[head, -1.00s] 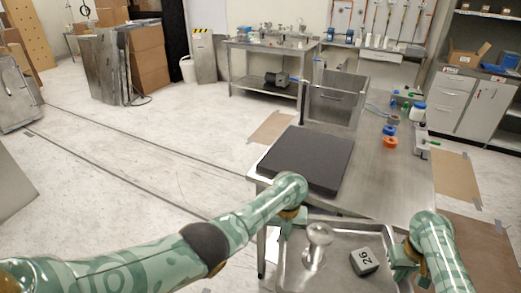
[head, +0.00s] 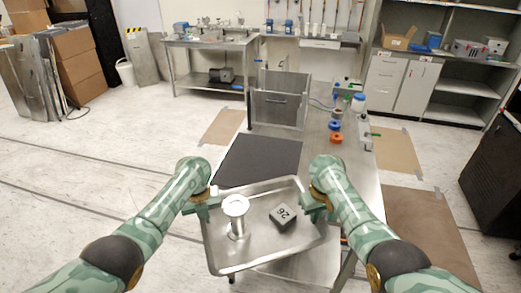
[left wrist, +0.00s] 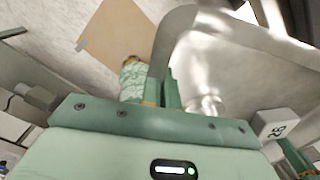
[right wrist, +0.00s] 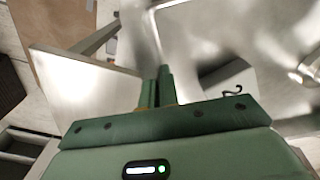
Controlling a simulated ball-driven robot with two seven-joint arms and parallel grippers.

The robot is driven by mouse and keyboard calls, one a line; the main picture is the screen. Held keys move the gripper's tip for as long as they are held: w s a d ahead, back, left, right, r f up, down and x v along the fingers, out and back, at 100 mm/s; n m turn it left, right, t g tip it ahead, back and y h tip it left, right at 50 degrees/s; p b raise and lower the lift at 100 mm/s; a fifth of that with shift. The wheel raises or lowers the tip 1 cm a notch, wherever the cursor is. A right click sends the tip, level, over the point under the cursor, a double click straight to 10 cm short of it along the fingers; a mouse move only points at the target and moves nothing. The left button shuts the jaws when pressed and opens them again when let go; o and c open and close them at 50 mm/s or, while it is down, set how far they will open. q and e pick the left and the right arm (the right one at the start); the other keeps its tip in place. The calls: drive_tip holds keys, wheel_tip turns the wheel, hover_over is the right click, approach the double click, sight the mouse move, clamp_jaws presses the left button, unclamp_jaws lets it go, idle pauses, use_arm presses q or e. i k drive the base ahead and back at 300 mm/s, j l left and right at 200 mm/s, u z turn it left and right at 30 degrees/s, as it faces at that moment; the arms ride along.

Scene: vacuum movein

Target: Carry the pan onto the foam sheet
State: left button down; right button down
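The pan (head: 225,261) is a shallow metal tray, roughly level, in the lower middle of the head view. It carries a flanged metal spool (head: 237,212), standing upright, and a dark grey block (head: 284,216) with a pale number. My left gripper (head: 203,202) is shut on the pan's left rim. My right gripper (head: 315,205) is shut on its right rim. Both wrist views show the fingers close together at the rim. The black foam sheet (head: 258,158) lies flat on the metal table just beyond the pan, whose far edge hides its near part.
The steel table (head: 350,178) holds a clear-walled metal box (head: 278,105) behind the foam. Orange (head: 335,138) and blue (head: 335,125) rings and a white bottle (head: 358,102) stand along its right side. The floor at left is open.

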sight(260, 160)
drive_tip(key=i, duration=1.25)
